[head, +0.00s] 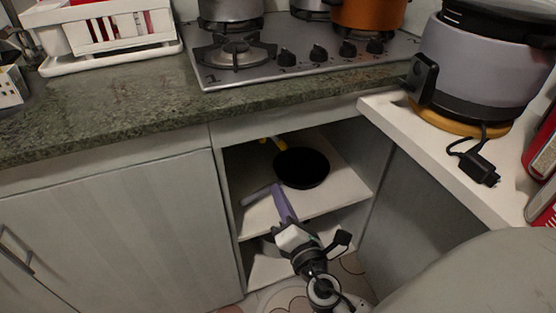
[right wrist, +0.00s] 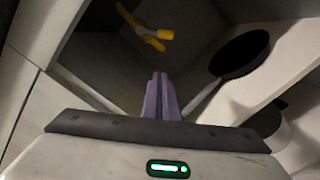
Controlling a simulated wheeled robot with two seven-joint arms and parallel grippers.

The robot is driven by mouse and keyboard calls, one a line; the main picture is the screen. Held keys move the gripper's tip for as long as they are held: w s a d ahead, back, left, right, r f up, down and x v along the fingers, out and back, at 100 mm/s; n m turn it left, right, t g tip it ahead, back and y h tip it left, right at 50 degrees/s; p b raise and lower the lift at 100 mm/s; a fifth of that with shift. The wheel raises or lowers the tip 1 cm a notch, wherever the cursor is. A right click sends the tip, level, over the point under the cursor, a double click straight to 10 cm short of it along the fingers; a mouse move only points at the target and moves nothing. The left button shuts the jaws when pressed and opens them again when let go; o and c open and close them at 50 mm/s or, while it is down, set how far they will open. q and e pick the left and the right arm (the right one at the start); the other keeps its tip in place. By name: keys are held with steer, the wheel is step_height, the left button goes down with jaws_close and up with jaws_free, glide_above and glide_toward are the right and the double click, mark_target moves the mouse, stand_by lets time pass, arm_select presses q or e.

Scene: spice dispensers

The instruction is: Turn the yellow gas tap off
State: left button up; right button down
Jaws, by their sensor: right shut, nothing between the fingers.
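The yellow gas tap (head: 270,140) is at the back of the open cabinet under the hob, partly hidden by the shelf opening's upper edge. In the right wrist view the tap (right wrist: 150,34) shows as a yellow lever and body near the back wall, above the fingers and slightly left of them. My right gripper (head: 278,190) points into the cabinet, in front of and below the tap. Its purple fingers (right wrist: 158,77) are shut and empty, apart from the tap. My left gripper is not in view.
A black frying pan (head: 302,168) lies on the shelf (head: 335,188), right of the tap, its handle reaching left by my right fingers. A gas hob (head: 290,72) sits in the counter above. A white ledge (head: 400,118) with a large cooker (head: 475,65) stands right.

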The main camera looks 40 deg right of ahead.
mark_target(275, 137)
steer(key=w+d+r+p, duration=0.1)
steer(key=w+d+r, duration=0.1)
steer(key=w+d, duration=0.4)
steer(key=w, duration=0.3)
steer(key=shift+w+r+p, duration=0.25)
steer(key=shift+r+p, duration=0.1)
steer(key=shift+p, duration=0.05)
